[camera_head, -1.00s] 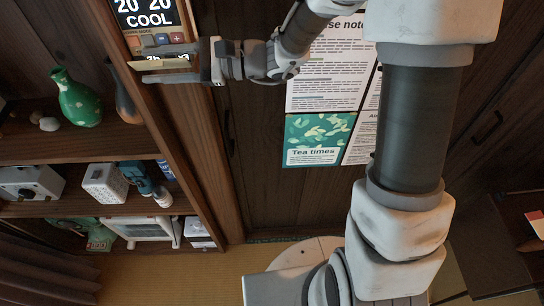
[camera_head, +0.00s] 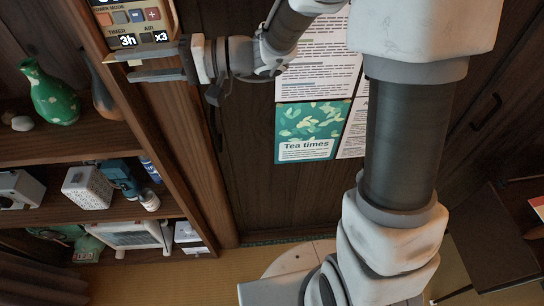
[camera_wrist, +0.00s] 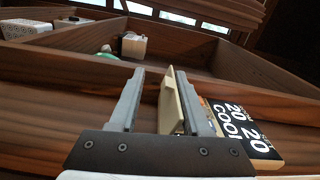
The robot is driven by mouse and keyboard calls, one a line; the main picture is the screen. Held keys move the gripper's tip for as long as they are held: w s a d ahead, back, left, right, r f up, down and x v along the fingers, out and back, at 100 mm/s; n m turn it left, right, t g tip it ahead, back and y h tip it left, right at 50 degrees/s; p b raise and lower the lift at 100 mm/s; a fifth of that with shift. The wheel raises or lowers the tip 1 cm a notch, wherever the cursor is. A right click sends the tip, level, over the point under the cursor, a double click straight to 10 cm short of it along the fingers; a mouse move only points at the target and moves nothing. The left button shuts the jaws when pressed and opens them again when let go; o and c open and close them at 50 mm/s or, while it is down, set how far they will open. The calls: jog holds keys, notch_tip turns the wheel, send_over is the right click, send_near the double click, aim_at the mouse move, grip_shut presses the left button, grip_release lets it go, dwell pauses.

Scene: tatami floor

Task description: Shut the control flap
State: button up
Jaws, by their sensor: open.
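The control panel (camera_head: 130,18) is on the wooden post at the upper left, with buttons and "3h" and "x3" readouts showing. In the wrist view, the panel (camera_wrist: 240,125) also shows its "20 20 COOL" display, right of my fingers. The flap (camera_wrist: 177,100) is a thin beige plate standing out from the panel. It lies between my two fingers, close to the right one. My gripper (camera_wrist: 160,75) is open. In the head view, my gripper (camera_head: 130,62) reaches left across the panel's lower end; the flap is mostly hidden there.
Shelves left of the post hold a green vase (camera_head: 50,95), a white perforated box (camera_head: 88,187) and other items. A poster (camera_head: 313,130) hangs on the dark doors behind my arm. A dark table (camera_head: 490,240) stands at the right.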

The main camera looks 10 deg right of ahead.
jog(key=d+f+n+b, duration=0.2)
jog(key=d+n, duration=0.5)
jog(key=d, duration=1.1)
jog(key=s+a+f+g+h+b, duration=0.3)
jog(key=s+f+h+b, duration=0.15)
jog(key=s, duration=0.35)
jog(key=s+d+f+m+t+h+b, duration=0.2)
jog(key=s+d+f+m+h+b, duration=0.1)
jog(key=s+d+f+h+b, duration=0.2)
jog(key=shift+s+d+f+t+h, duration=0.25)
jog(key=shift+d+f+t+h, duration=0.15)
jog(key=shift+f+h, duration=1.15)
jog(key=shift+r, duration=0.25)
jog(key=shift+a, duration=0.1)
jog(key=shift+c, duration=0.3)
